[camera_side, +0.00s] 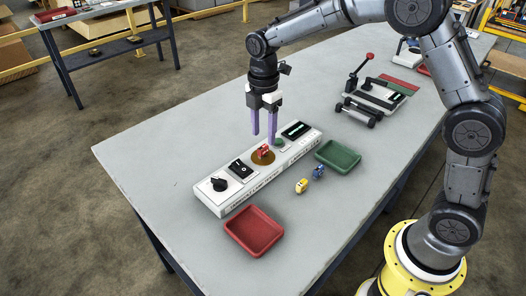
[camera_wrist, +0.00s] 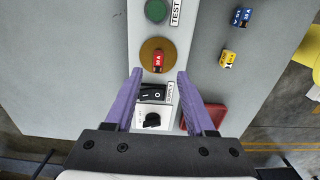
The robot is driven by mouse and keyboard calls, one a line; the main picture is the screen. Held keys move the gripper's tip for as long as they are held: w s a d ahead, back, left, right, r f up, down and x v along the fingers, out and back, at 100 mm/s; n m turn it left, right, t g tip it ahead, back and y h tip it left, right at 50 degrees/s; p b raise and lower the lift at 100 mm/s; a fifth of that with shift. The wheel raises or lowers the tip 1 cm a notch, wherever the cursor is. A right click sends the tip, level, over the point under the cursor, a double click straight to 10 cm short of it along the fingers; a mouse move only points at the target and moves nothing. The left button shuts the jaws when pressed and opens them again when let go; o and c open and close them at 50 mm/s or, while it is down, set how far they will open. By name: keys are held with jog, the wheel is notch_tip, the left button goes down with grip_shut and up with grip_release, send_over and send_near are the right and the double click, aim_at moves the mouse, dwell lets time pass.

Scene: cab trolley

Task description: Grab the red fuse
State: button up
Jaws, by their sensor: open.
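The red fuse (camera_side: 263,149) stands on a round brown disc (camera_side: 257,160) in the middle of the white control panel (camera_side: 212,200). The red fuse also shows in the wrist view (camera_wrist: 158,62), on the brown disc (camera_wrist: 147,48), a little beyond my fingertips. My gripper (camera_side: 263,140) points down over the panel with its purple fingers apart and nothing between them. In the wrist view my gripper (camera_wrist: 159,72) has its fingers spread to either side of the panel strip. In the side view the fingers appear just behind the fuse; the exact gap is unclear.
The panel has a black knob (camera_side: 219,184), a rocker switch (camera_side: 240,168), a green button (camera_side: 279,142) and a display (camera_side: 296,129). A yellow fuse (camera_side: 302,186) and blue fuse (camera_side: 318,171) lie near a green tray (camera_side: 338,155). A red tray (camera_side: 254,231) sits in front.

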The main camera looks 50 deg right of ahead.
aim_at(263, 147)
jog(key=shift+w+f, duration=0.15)
jog(key=shift+f, duration=2.8)
jog(key=shift+c, duration=0.2)
grip_shut()
